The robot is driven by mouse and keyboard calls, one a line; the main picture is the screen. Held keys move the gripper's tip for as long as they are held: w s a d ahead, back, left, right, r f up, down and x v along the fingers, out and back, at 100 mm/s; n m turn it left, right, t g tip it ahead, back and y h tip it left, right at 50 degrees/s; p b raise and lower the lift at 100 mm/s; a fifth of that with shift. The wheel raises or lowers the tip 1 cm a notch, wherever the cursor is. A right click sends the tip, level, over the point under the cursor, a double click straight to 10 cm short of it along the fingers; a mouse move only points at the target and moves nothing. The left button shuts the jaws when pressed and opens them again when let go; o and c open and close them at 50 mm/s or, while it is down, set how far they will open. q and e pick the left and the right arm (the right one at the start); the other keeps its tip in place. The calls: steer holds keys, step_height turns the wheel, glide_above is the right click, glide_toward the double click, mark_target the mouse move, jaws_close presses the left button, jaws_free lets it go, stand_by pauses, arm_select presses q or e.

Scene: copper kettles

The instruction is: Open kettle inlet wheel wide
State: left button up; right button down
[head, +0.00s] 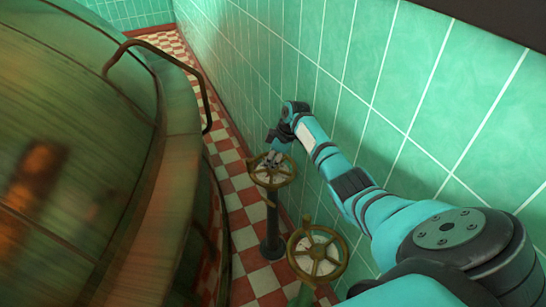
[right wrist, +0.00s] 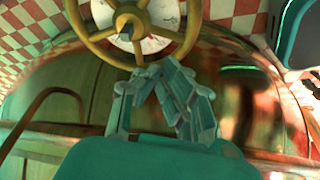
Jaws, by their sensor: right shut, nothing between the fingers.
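A brass spoked handwheel (head: 270,185) tops a dark upright post between the kettle and the tiled wall. A second, similar handwheel (head: 316,253) stands nearer, at bottom centre. No label shows which one is the inlet. My right gripper (head: 272,158) is at the far edge of the first wheel, its fingers shut and empty. In the right wrist view, the shut fingertips (right wrist: 152,70) are at the rim of the wheel (right wrist: 95,45), which has a white dial face behind its spokes. I cannot tell whether they touch the rim. My left gripper is not in view.
The large copper kettle (head: 60,150) fills the left side, with a curved pipe rail (head: 205,105) at its edge. The green tiled wall (head: 420,90) is close on the right. A narrow strip of red and white checkered floor (head: 226,157) runs between them.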

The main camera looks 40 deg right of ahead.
mark_target(265, 172)
steer(key=b+x, duration=0.1)
steer(key=x, duration=0.4)
steer(key=shift+d, duration=0.1)
steer(key=shift+w+f, duration=0.1)
steer(key=shift+f, duration=0.35)
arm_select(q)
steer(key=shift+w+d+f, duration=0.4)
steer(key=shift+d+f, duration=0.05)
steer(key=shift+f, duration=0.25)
